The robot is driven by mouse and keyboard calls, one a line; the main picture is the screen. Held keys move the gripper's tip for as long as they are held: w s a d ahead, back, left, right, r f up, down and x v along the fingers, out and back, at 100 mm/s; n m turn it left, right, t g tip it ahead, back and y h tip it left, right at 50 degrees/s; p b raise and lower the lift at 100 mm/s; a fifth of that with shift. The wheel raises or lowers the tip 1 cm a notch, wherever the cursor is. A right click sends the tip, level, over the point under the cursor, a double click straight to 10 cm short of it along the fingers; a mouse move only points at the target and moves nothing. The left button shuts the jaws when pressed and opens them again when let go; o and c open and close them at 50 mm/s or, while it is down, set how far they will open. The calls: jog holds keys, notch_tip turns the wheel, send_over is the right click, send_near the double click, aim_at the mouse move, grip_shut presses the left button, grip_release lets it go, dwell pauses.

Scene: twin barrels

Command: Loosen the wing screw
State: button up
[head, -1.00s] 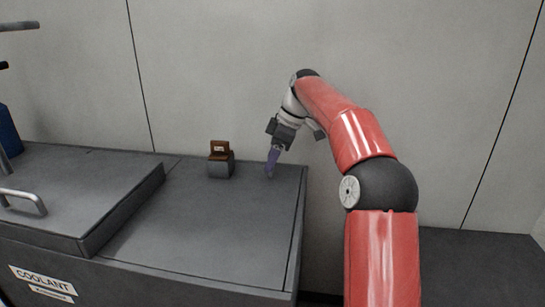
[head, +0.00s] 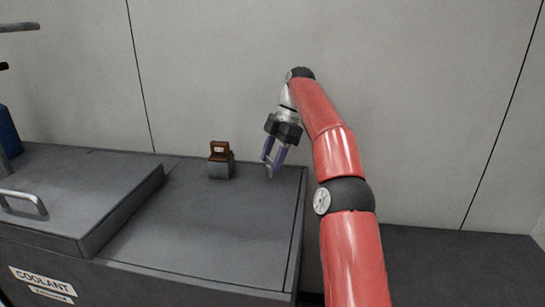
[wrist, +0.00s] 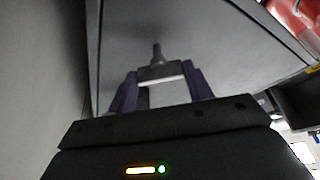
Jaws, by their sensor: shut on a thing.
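My gripper (head: 271,166) points down at the back right of the grey cabinet top. Its purple fingers show side by side with a gap. In the wrist view, the fingers (wrist: 160,73) are shut on a dark wide piece with a thin stem pointing away from me, which looks like the wing screw (wrist: 157,56). In the head view only a small grey tip shows below the fingers. I cannot tell whether the stem is still seated in the surface or clear of it.
A small grey block with a brown top (head: 221,160) stands left of my gripper on the cabinet top (head: 200,225). A raised lid with a metal handle (head: 25,203) lies further left. A plain wall (head: 210,70) rises close behind. The front of the top is clear.

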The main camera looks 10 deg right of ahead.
dwell(0.3)
jog(key=o, duration=1)
